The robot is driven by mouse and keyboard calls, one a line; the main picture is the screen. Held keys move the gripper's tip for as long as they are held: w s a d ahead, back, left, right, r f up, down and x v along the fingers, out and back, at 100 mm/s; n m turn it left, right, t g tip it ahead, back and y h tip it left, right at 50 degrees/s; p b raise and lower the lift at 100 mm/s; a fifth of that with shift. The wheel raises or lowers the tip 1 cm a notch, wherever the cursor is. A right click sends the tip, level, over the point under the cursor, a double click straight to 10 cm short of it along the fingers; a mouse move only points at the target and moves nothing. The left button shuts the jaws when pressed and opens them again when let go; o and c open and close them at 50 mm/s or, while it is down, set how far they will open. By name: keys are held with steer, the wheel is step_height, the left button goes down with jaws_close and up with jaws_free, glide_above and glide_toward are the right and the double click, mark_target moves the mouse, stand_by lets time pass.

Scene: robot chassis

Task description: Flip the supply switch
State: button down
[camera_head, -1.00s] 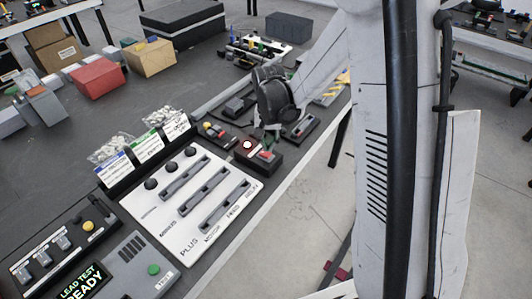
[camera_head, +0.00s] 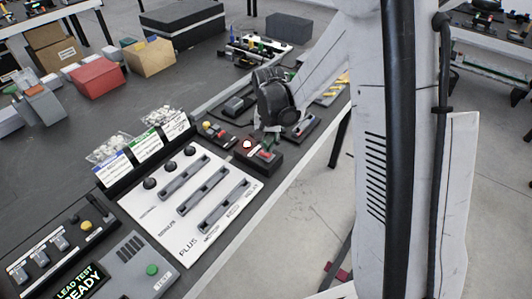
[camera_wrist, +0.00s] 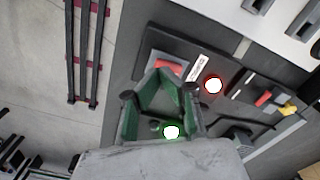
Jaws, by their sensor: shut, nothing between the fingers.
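A dark switch box (camera_head: 270,163) with a red rocker sits at the table's right edge in the head view. It also shows in the wrist view (camera_wrist: 152,48), where the red rocker (camera_wrist: 168,67) lies just beyond my fingertips. The label beside it is too small to read, so I cannot confirm it is the supply switch. My gripper (camera_head: 267,143) has green fingers and is shut and empty, pointing down over the box. In the wrist view the fingertips (camera_wrist: 160,74) overlap the rocker's near edge; I cannot tell whether they touch it.
A white slotted panel (camera_head: 185,205) stands to the left in the head view. Open floor (camera_head: 305,210) lies right of the table edge.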

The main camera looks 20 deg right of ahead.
steer(key=shift+f+b, duration=0.7)
steer(key=shift+f, duration=0.15)
stand_by(0.4)
steer(key=shift+r, duration=0.1)
steer(key=shift+r+p, duration=1.8)
steer(key=shift+r, duration=1.65)
